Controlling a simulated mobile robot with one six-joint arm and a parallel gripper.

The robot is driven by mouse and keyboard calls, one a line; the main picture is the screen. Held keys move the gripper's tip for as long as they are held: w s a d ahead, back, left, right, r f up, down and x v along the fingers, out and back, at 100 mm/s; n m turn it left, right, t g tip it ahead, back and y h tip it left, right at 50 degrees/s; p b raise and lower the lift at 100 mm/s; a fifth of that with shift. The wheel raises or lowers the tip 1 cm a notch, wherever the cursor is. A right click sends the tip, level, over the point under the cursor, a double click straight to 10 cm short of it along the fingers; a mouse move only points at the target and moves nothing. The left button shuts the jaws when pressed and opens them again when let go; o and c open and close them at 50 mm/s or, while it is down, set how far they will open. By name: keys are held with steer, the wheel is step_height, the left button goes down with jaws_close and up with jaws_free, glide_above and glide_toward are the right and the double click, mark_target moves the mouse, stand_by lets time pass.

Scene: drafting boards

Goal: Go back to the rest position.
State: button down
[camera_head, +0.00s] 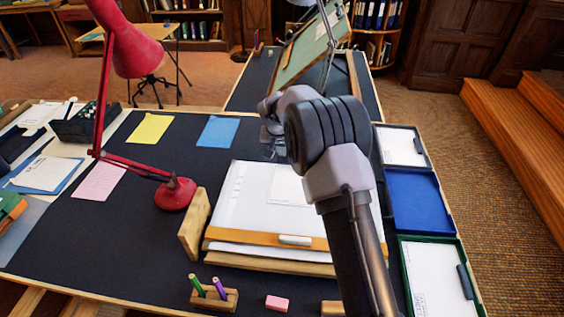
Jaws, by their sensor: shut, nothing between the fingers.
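My arm rises from the bottom right, and its end bends over the far edge of the white drawing board (250,190). My gripper (275,152) points down there, shut and empty. It is small in view and partly hidden behind my own wrist. It looks apart from the board, though its height above it is hard to tell.
A red lamp (175,194) stands left of the board. A wooden holder (214,299) with two pencils and a pink eraser (277,303) lie in front. Trays (415,200) line the right edge. Yellow (150,128), blue (218,131) and pink (100,181) sheets lie left.

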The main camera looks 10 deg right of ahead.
steer(key=shift+a+r, duration=0.1)
steer(key=s+r+y, duration=0.1)
steer(key=s+r, duration=1.8)
steer(key=r, duration=0.1)
steer(key=s+a+y, duration=0.1)
steer(key=s+a, duration=0.1)
steer(key=s, duration=1.1)
steer(key=s+a+y, duration=0.1)
steer(key=s+a, duration=0.1)
steer(key=s, duration=1.1)
steer(key=shift+a+r+m+t+y, duration=0.15)
steer(key=shift+r+m+t+y, duration=0.15)
steer(key=shift+r+m+t, duration=0.1)
steer(key=shift+w, duration=0.1)
